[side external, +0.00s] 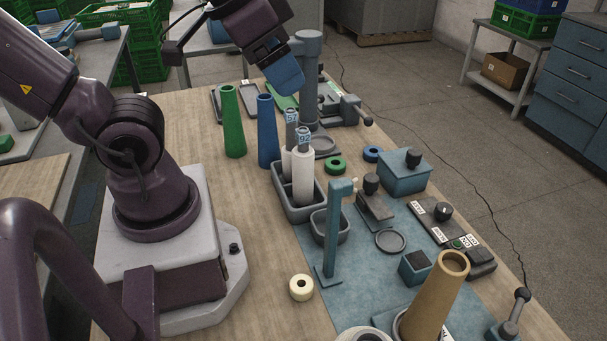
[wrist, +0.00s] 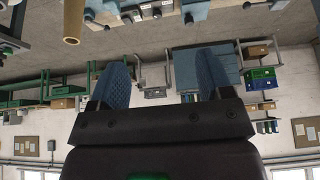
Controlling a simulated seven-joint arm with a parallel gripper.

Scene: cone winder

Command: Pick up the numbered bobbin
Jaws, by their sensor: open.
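Two white bobbins with grey tops and blue number tags stand upright in a grey tray (side external: 297,212). The nearer bobbin (side external: 303,180) has a tag that seems to read 92. My gripper (side external: 285,82) is above and beyond the bobbins, near the grey post, and touches neither. In the wrist view its blue fingers (wrist: 160,85) are apart with nothing between them. I cannot make out the bobbins there.
A green cone (side external: 232,122) and a blue cone (side external: 267,132) stand left of the tray. A grey post (side external: 308,85) rises behind it. A teal upright (side external: 334,230) and a tan cone (side external: 433,297) stand nearer. The wooden tabletop at left is mostly clear.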

